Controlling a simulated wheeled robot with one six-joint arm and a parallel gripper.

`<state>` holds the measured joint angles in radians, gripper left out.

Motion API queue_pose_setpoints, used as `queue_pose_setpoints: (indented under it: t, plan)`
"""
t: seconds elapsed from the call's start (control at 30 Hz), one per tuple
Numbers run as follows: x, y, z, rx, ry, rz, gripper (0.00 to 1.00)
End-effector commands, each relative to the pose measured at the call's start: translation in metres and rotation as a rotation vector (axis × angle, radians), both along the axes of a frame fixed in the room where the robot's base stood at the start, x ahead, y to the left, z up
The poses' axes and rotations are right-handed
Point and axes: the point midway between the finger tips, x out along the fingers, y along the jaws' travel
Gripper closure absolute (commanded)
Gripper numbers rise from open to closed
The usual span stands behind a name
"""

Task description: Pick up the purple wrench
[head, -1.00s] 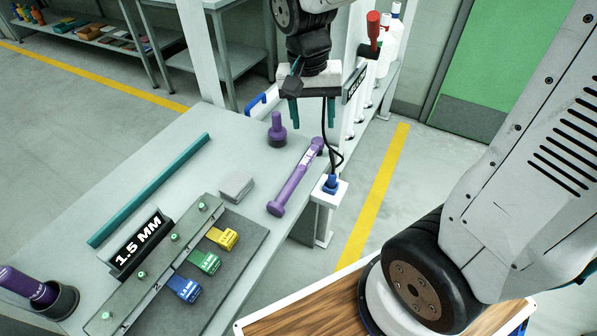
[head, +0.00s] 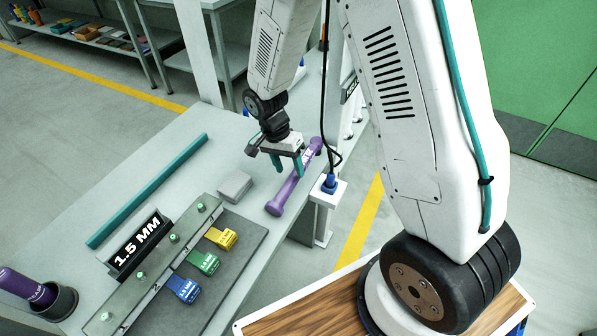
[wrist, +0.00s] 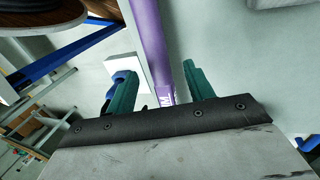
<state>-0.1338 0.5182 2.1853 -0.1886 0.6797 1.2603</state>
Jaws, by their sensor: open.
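The purple wrench (head: 284,193) lies on the grey table near its right edge, its length running from lower left to upper right. In the wrist view the purple wrench (wrist: 151,45) passes between the two green fingers. My gripper (head: 288,165) is open over the upper part of the wrench, and it also shows in the wrist view (wrist: 157,85). The fingers are on either side of the wrench and apart from it. I cannot tell how far above the table the fingertips are. My gripper and arm hide part of the wrench's far half.
A small grey block (head: 235,186) lies left of the wrench. A dark board (head: 228,268) with yellow, green and blue tagged gauges lies in front. A teal bar (head: 150,190) lies at left. A white post with a blue plug (head: 329,188) stands just right of the table edge.

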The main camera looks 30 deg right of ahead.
Motion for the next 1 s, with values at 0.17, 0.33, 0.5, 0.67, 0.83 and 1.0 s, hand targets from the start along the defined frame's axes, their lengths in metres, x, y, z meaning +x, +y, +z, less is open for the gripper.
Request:
queue_pose_setpoints:
  t: [0.17, 0.33, 0.5, 0.67, 0.83, 1.0]
  plan:
    - [-0.007, -0.005, -0.026, 0.0, 0.004, -0.001, 0.47]
    - [-0.008, -0.006, -0.033, 0.001, 0.001, 0.001, 0.47]
    - [-0.008, -0.006, -0.033, 0.0, 0.0, 0.001, 0.5]
    - [-0.008, -0.006, -0.033, 0.001, 0.001, 0.001, 0.95]
    - [-0.008, -0.006, -0.032, 0.0, 0.0, 0.001, 1.0]
    - [-0.008, -0.006, -0.029, 0.001, -0.001, 0.001, 1.0]
